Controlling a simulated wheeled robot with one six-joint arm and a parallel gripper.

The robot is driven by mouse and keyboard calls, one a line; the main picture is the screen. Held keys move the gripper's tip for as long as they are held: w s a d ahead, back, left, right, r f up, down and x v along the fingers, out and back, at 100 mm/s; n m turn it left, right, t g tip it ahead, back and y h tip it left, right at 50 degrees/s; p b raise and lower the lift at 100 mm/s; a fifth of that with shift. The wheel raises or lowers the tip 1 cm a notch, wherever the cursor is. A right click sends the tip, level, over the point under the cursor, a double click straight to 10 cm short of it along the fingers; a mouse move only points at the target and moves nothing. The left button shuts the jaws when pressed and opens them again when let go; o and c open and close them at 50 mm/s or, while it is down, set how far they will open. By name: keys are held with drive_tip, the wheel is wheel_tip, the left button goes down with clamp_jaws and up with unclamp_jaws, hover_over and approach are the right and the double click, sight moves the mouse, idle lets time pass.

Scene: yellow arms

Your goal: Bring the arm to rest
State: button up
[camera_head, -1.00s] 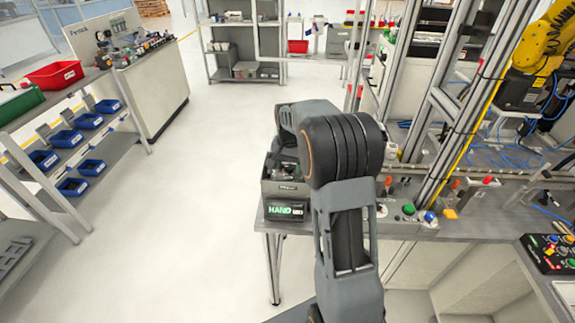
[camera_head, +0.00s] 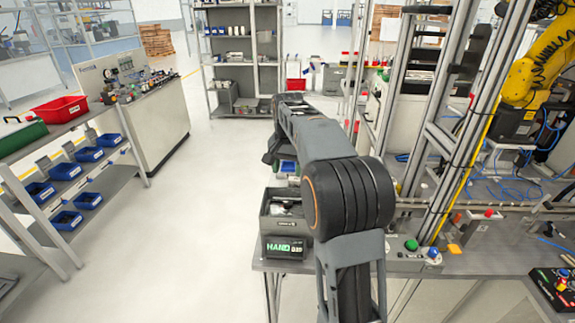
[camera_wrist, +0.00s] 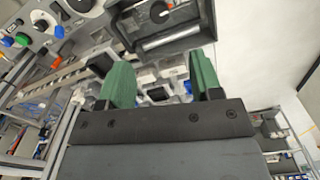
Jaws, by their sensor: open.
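My gripper (camera_wrist: 162,80) shows in the wrist view with its two green fingers apart and nothing between them. In the head view my grey and black arm stretches forward from the lower middle, past the left end of the workbench (camera_head: 470,262). My gripper's fingers cannot be made out there; the arm's far end is dark and partly hidden by my own links.
A grey bin (camera_head: 268,228) with a HAND label stands at the bench's left end, close beside my arm. Metal uprights and a yellow robot arm (camera_head: 535,75) stand right. A shelf (camera_head: 75,185) with blue bins stands left. The floor (camera_head: 190,220) between is clear.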

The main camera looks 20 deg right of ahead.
drive_tip(key=shift+r, duration=0.55)
drive_tip(key=s+a+f+n+t, duration=0.1)
drive_tip(key=s+a+f+n, duration=0.1)
drive_tip(key=s, duration=0.5)
drive_tip(key=s+a+f+n+t, duration=0.2)
drive_tip(key=s+a+n, duration=0.1)
drive_tip(key=s+a, duration=0.2)
drive_tip(key=s+a+f+n+t, duration=0.1)
drive_tip(key=s+a+f+n, duration=0.1)
drive_tip(key=s, duration=0.8)
drive_tip(key=shift+a+f+n, duration=0.2)
drive_tip(key=shift+a+n, duration=0.5)
drive_tip(key=shift+a, duration=0.3)
drive_tip(key=shift+c, duration=0.2)
